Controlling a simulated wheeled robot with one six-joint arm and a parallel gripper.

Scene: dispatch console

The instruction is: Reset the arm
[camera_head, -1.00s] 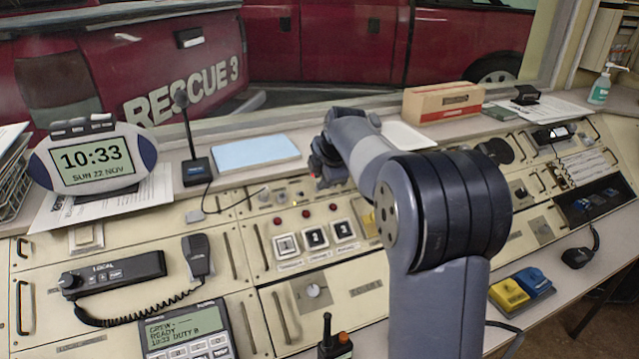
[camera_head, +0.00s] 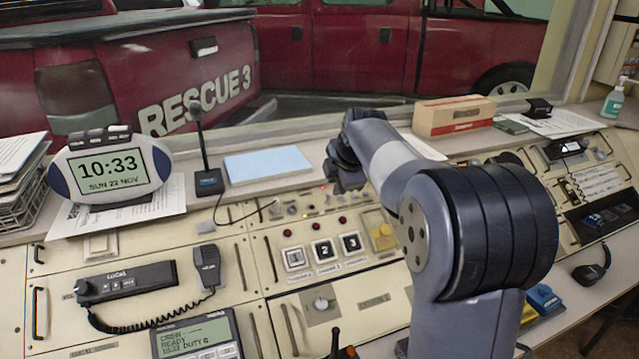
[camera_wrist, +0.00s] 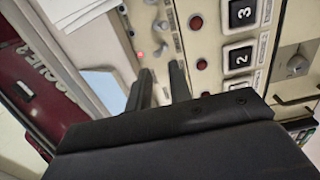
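My arm reaches from the lower right over the sloping console (camera_head: 150,245), with its dark wrist above the numbered-button panel. In the head view my gripper (camera_head: 343,172) is mostly hidden by the wrist, near the panel's back edge. In the wrist view my gripper (camera_wrist: 162,76) shows two dark fingers with a gap between them and nothing held. The fingers point past a small lit red lamp (camera_wrist: 140,54) and knobs. Whether the fingers touch anything cannot be told.
A desk microphone (camera_head: 207,180), blue pad (camera_head: 268,164) and clock (camera_head: 110,168) stand on the back ledge to the left. A cardboard box (camera_head: 453,118) and sanitizer bottle (camera_head: 613,102) stand to the right. A window runs behind. A handset (camera_head: 207,265) lies on the left console.

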